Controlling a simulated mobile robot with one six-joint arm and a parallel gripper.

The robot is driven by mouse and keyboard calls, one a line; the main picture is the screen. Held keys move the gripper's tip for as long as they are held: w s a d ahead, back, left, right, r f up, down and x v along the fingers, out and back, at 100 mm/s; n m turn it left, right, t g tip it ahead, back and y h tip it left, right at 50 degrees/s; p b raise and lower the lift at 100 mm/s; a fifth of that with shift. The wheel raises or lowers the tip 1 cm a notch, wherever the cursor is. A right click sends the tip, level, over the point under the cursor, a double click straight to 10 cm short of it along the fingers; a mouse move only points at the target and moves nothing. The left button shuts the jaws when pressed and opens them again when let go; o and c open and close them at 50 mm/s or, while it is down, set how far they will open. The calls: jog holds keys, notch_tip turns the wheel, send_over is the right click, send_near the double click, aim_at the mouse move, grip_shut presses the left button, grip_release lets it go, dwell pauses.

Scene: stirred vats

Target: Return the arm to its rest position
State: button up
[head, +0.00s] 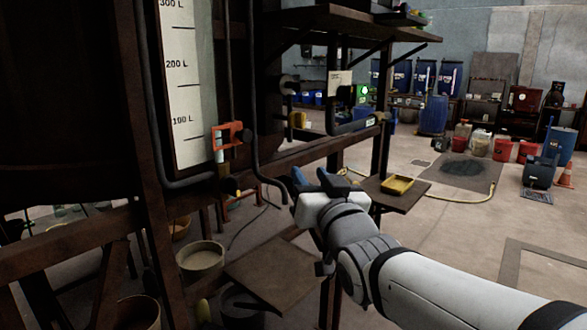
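My arm (435,290) reaches in from the lower right corner toward the middle of the head view. Its white links are bent at a dark joint. My gripper (317,182) points away from me, toward the vat's frame. Its two blue fingers stand apart, with nothing seen between them. It is in front of the brown frame, left of a small shelf (398,198). Whether the fingers touch anything behind them cannot be told.
A yellow tray (397,185) is on the small shelf. A brown platform (275,272) and a bucket (201,257) are below. Open floor lies right, before barrels (434,115) and a cone (566,174).

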jog(key=s+d+f+m+g+h+p, duration=0.1)
jog(key=s+d+f+g+h+p, duration=0.35)
jog(key=d+f+g, duration=0.5)
jog(key=s+d+f+g+h+p, duration=0.1)
jog(key=s+f+g, duration=0.2)
jog(key=s, duration=0.3)
jog(key=s+d+f+m+g+p, duration=0.1)
jog(key=s+f+g+p, duration=0.1)
jog(key=s+f+g, duration=0.2)
jog(key=s+f, duration=0.1)
jog(key=s, duration=0.2)
jog(key=shift+d+h, duration=0.2)
jog(key=shift+h, duration=0.15)
